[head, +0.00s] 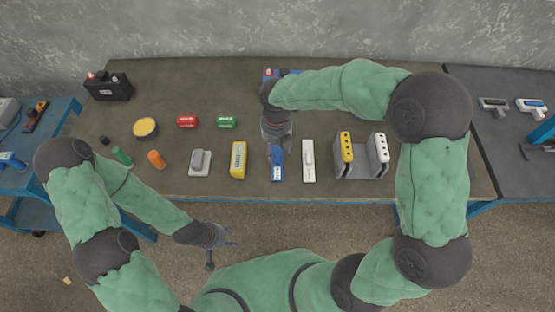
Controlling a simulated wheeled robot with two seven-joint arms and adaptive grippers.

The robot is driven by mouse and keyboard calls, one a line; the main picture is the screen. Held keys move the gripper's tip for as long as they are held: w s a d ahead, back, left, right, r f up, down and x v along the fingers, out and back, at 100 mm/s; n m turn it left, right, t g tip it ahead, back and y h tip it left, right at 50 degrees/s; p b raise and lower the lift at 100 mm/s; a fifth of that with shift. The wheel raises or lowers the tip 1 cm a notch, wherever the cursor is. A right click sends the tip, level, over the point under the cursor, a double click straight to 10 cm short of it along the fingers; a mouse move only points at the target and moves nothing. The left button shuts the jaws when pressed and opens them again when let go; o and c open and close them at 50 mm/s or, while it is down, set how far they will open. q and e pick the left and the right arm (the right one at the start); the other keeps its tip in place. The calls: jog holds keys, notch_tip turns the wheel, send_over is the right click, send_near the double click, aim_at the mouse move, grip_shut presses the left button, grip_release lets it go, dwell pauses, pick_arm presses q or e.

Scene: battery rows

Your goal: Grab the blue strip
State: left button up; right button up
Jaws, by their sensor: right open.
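The blue strip (277,170) lies lengthwise on the brown table, between a yellow block and a white strip. My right gripper (275,151) is over its far end, pointing down, with its fingers at the strip. It is open. The gripper and wrist hide the strip's far end, and I cannot tell whether the fingers touch it. My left gripper (229,237) is in front of the table's near edge, off the table, with its fingers apart and nothing between them.
A yellow block (238,160) lies left of the blue strip and a white strip (308,161) right of it, both close. A grey holder (359,171) with yellow and white strips stands further right. Red (187,121) and green (226,122) batteries lie behind on the left.

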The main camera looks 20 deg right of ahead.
aim_at(276, 156)
notch_tip(276, 156, down, 4)
jog(key=shift+w+f+b, duration=0.1)
jog(key=shift+w+b, duration=0.05)
jog(key=shift+b, duration=0.8)
grip_shut()
